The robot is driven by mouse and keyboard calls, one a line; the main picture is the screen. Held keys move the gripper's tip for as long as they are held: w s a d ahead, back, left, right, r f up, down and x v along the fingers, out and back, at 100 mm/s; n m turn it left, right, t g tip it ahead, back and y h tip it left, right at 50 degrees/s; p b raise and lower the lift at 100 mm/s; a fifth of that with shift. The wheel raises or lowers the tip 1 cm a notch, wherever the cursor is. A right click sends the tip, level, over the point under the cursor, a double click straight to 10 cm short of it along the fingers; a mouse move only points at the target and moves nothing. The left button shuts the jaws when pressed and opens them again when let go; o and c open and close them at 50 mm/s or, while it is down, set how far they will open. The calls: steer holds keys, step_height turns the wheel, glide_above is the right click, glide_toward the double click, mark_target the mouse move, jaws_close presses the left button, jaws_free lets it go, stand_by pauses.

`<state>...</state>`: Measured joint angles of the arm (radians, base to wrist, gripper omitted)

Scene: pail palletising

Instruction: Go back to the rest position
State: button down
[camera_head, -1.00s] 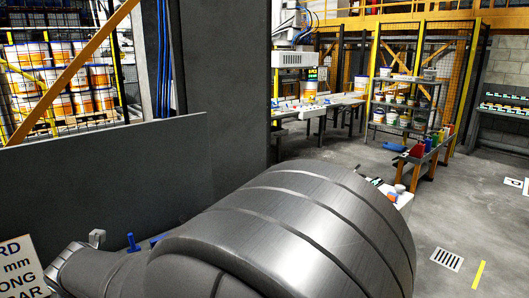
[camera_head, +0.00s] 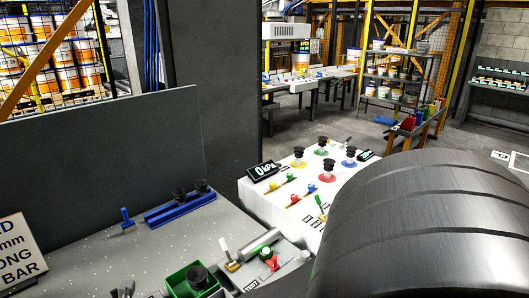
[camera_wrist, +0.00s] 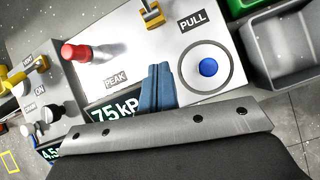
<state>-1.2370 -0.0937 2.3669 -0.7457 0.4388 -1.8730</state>
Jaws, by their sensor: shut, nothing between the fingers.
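A display (camera_wrist: 115,110) reading 75 kPa is partly hidden by the gripper. In the head view my arm fills the lower right and the gripper is out of sight.
In the head view a grey bench (camera_head: 100,255) holds a blue rack (camera_head: 180,208), a green bin (camera_head: 193,281) and brushes. A white console (camera_head: 262,198) with suction cups and a display stands beside it. Tables, shelves and stacked pails are farther back. A grey upright panel (camera_head: 100,160) borders the bench.

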steer(key=shift+s+d+f, duration=0.1)
steer(key=shift+s+d, duration=0.25)
steer(key=shift+s, duration=0.2)
steer(key=shift+v, duration=1.55)
steer(key=shift+d, duration=0.1)
steer(key=shift+f, duration=0.1)
steer(key=shift+x, duration=1.35)
steer(key=w+a+r, duration=0.4)
steer(key=w+a, duration=0.3)
steer(key=w, duration=0.1)
steer(key=shift+w+a, duration=0.35)
steer(key=shift+w, duration=0.05)
steer(key=shift+r, duration=0.1)
